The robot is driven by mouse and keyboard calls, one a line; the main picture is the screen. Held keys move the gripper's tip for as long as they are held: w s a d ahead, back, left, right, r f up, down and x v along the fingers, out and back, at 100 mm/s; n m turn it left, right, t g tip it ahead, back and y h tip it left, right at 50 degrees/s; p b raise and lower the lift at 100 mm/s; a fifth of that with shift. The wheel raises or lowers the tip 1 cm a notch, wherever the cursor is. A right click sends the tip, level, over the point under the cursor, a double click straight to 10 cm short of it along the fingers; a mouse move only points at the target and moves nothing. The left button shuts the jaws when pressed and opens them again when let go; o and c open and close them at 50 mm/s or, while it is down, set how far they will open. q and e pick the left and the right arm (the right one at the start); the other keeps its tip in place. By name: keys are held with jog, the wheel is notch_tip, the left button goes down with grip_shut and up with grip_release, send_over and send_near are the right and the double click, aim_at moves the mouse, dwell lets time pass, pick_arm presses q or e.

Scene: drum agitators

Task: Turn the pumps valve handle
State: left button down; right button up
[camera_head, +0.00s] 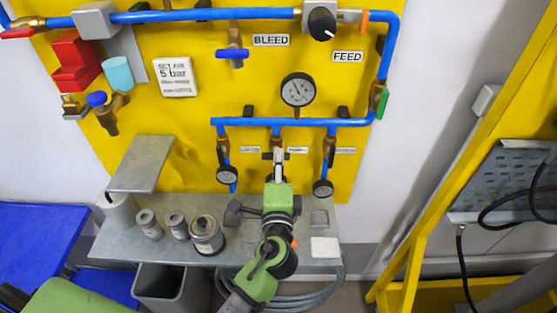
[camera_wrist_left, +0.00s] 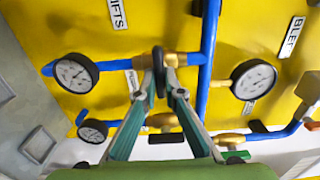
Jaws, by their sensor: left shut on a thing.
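The pumps valve is the middle of three brass valves under the blue pipe (camera_head: 290,122) on the yellow panel. Its label (camera_head: 298,150) is small and hard to read in the head view. My left gripper (camera_head: 274,157) reaches up to this valve and hides most of it. In the left wrist view the fingertips of my left gripper (camera_wrist_left: 162,88) are closed on the dark valve handle (camera_wrist_left: 158,68), which shows end-on beside the brass body (camera_wrist_left: 180,59). My right gripper is not in view.
Valves with gauges stand close on the left (camera_head: 227,175) and right (camera_head: 323,188). A larger gauge (camera_head: 298,90) sits above the pipe. Below, a grey shelf (camera_head: 110,243) carries several cans. A yellow frame (camera_head: 440,190) stands at the right.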

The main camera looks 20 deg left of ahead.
pick_arm(q)
jog(key=c, duration=2.1)
grip_release()
jog(key=shift+c, duration=0.2)
jog(key=v, duration=1.2)
